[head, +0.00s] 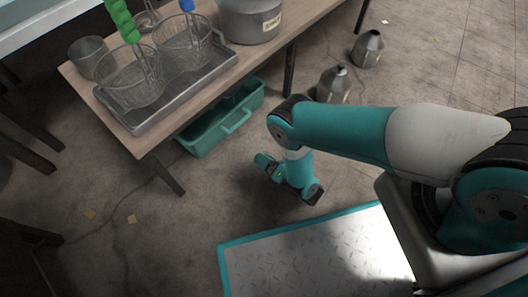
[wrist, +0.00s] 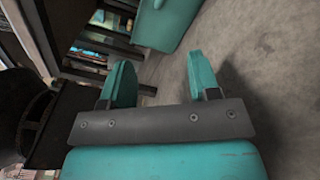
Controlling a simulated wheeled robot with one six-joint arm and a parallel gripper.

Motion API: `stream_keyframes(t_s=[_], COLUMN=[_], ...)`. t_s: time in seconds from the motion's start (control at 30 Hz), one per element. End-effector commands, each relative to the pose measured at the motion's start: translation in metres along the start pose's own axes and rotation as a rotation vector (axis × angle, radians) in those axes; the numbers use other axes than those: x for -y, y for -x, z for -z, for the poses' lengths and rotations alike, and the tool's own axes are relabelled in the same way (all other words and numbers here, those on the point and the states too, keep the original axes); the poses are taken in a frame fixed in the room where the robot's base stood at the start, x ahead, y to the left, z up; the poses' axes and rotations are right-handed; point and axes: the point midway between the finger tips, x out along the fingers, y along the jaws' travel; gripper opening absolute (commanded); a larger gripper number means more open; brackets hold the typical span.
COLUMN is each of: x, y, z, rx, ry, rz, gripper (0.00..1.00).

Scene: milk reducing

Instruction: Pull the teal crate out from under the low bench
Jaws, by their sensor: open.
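The teal crate (head: 207,137) sits on the floor under the low bench (head: 150,147), its near long side with a bar handle (head: 237,122) facing out past the bench edge. Part of it is hidden by the bench top. In the wrist view the crate (wrist: 170,24) shows at the top, beyond the fingers. My gripper (head: 263,160) is low near the floor, in front of the crate and apart from it. In the wrist view my gripper (wrist: 160,66) has its two teal fingers spread with nothing between them.
A metal tray (head: 150,122) with wire baskets (head: 130,85) stands on the bench, beside a large pot (head: 250,22). Metal cans (head: 334,86) stand on the floor right of the crate. A bench leg (head: 166,174) stands left of it. Floor before the crate is mostly clear.

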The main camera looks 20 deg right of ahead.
Motion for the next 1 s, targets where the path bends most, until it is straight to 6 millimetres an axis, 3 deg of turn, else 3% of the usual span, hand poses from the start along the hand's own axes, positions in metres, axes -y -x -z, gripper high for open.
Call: stream_keyframes(t_s=[0.27,0.43,1.0], x=[0.004,0.007,0.007], y=[0.002,-0.013,-0.124], z=[-0.006,-0.004,-0.002], rx=[0.012,0.012,0.010], ry=[-0.002,-0.002,-0.003], rz=[0.008,0.006,0.003], gripper=[0.56,0.56,0.56])
